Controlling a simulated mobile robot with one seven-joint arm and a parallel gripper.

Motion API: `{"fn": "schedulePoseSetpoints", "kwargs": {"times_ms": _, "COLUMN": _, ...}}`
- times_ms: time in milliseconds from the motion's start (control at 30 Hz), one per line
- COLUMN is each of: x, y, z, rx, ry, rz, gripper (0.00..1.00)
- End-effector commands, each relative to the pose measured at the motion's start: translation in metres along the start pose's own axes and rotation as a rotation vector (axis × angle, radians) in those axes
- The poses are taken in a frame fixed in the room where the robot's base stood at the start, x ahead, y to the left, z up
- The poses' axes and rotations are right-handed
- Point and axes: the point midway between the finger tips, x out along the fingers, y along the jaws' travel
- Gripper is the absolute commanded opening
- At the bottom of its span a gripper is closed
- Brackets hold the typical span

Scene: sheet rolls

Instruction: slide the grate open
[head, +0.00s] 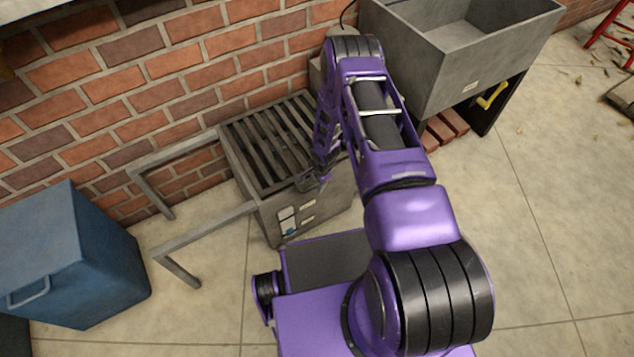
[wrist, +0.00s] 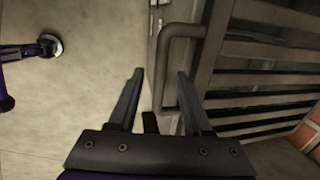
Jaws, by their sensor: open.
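The grate (head: 262,145) is a set of dark metal slats on top of a low grey box against the brick wall. In the wrist view its slats (wrist: 265,80) fill the right side. A dark tubular handle (wrist: 168,55) stands at the grate's edge. My gripper (wrist: 160,72) is open, with the handle showing between its two fingers, closer to the right one. I cannot tell whether the fingers are level with the handle or above it. In the head view my gripper (head: 314,180) is at the grate's front right corner, and my arm hides the grate's right side.
Two grey rails (head: 205,232) on legs extend left from the box. A blue bin (head: 75,255) stands beyond them.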

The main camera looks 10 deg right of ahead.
Motion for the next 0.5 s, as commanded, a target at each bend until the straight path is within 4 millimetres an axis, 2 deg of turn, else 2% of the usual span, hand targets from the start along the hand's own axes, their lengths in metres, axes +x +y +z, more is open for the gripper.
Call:
{"fn": "schedulePoseSetpoints", "kwargs": {"times_ms": 100, "x": -0.0002, "y": 0.0000, "z": 0.0000, "rx": 0.000, "ry": 0.000, "rz": 0.000, "gripper": 0.48}}
{"fn": "schedulePoseSetpoints", "kwargs": {"times_ms": 367, "x": -0.0003, "y": 0.0000, "z": 0.0000, "rx": -0.001, "ry": 0.000, "rz": 0.000, "gripper": 0.01}}
{"fn": "schedulePoseSetpoints", "kwargs": {"times_ms": 500, "x": -0.0004, "y": 0.0001, "z": 0.0000, "rx": -0.001, "ry": 0.000, "rz": 0.000, "gripper": 0.00}}
